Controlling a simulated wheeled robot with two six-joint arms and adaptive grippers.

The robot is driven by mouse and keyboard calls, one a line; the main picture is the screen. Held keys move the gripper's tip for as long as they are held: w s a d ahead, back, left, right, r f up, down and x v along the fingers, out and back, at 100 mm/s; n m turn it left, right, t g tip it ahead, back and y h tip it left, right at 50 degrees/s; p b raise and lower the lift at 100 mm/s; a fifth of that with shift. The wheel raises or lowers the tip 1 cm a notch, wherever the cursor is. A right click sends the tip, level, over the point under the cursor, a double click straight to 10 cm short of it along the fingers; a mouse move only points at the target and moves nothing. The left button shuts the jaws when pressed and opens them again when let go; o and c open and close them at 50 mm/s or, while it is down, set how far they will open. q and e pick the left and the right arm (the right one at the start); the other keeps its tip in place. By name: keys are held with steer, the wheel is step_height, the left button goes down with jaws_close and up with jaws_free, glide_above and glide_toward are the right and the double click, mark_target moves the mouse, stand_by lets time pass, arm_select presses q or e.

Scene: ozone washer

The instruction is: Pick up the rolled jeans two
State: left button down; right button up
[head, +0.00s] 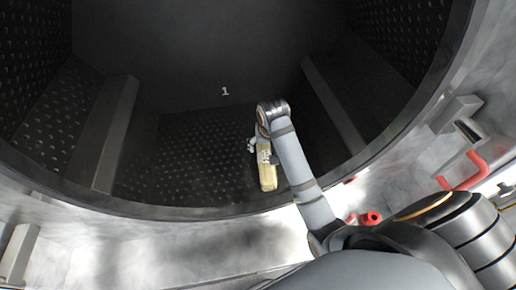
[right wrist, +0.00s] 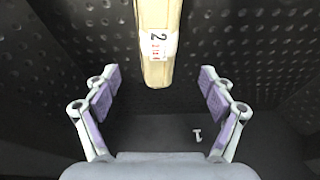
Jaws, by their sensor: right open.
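The rolled jeans two (head: 267,172) is a pale yellow roll with a white label. It lies on the perforated inner wall of the dark drum, near the front rim. The right wrist view shows the roll (right wrist: 157,62) upright in the picture, with a "2" on its label. My right gripper (right wrist: 160,77) is open, one finger on each side of the roll's near end, with clear gaps on both sides. In the head view my wrist and arm hide part of the right gripper (head: 257,145). My left gripper is not in view.
A small "1" mark (head: 225,91) shows deeper in the dark drum; what bears it is too dark to tell. Raised ribs (head: 116,135) run along the drum's left and right (head: 335,105). The metal rim (head: 150,212) curves across the front. A red handle (head: 470,172) is outside at right.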

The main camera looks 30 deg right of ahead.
mark_target(266, 157)
steer(key=shift+s+d+f+p, duration=0.1)
steer(key=shift+s+f+p, duration=0.1)
steer(key=shift+s, duration=0.25)
steer(key=shift+s+f+p, duration=0.15)
steer(key=shift+s+f, duration=0.05)
steer(key=shift+s, duration=0.25)
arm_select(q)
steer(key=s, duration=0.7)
arm_select(e)
steer(key=shift+w+f, duration=0.1)
steer(key=shift+f, duration=0.6)
steer(key=shift+w+d+f+p, duration=0.1)
steer(key=shift+w+f+p, duration=0.05)
steer(key=shift+w+f, duration=0.35)
steer(key=shift+w+d+f+p, duration=0.15)
steer(key=shift+w+f, duration=0.1)
steer(key=shift+f, duration=0.3)
steer(key=shift+w+f+p, duration=0.5)
steer(key=shift+f+p, duration=0.25)
steer(key=shift+p+x, duration=0.35)
steer(key=shift+x, duration=1.55)
steer(key=shift+r, duration=0.1)
steer(key=c, duration=0.8)
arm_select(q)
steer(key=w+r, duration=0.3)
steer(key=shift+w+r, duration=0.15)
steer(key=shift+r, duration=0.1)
arm_select(e)
steer(key=c, duration=0.7)
